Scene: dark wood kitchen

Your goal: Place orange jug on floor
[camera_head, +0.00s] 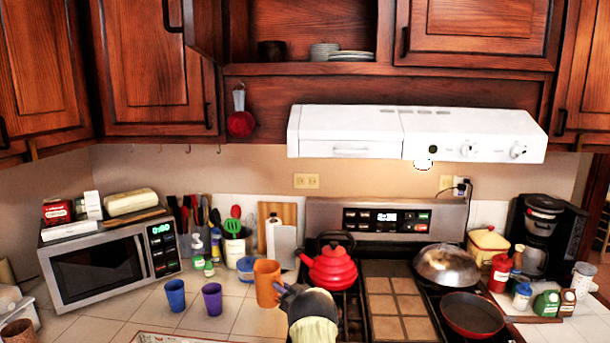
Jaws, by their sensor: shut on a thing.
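The orange jug (267,283) is upright on the tiled counter, left of the stove and beside the red kettle (332,270). My gripper (282,290) reaches in from the lower right, at the jug's right side. It is shut on the jug, at what looks like its handle side. My wrist hides part of the grip and the near stove edge. I cannot tell whether the jug's base still touches the counter. The floor is not in view.
A blue cup (175,296) and a purple cup (212,299) stand left of the jug. A microwave (108,262) is at the left. A pan (472,314) and a domed wok (446,265) are on the stove. A coffee maker (541,235) is at the right.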

